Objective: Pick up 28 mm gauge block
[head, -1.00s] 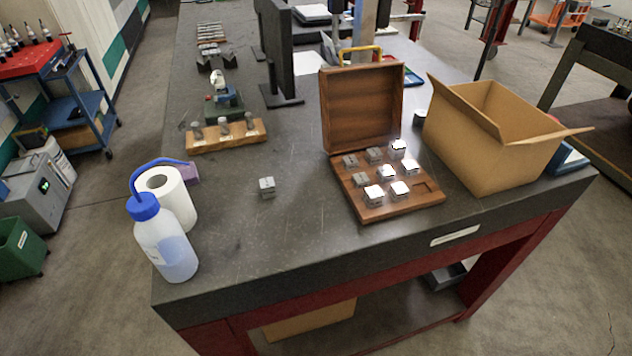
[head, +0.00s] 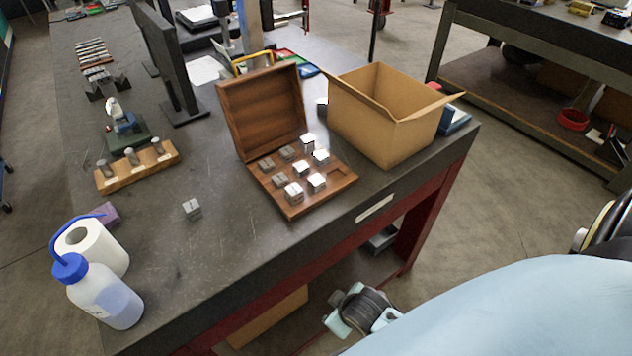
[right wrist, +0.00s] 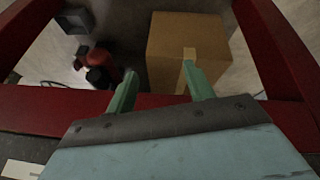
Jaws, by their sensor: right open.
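A single grey gauge block (head: 192,209) lies alone on the dark bench top, left of an open wooden case (head: 342,181). Several more metal blocks (head: 294,193) sit in the case, and one pocket at its right looks empty. Any size markings are too small to read, so I cannot tell which block is the 28 mm one. My right gripper (right wrist: 160,68) shows in the right wrist view with two green fingers apart and nothing between them. It is beside the bench, facing the bench frame and the space beneath, away from the blocks. My left gripper is out of view.
An open cardboard box (head: 385,125) stands right of the case. A wash bottle (head: 105,295) and paper roll (head: 95,245) stand at the left front. A wooden stand (head: 135,168) is behind them. Red frame bars (right wrist: 285,50) and a carton (right wrist: 180,40) are below the bench.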

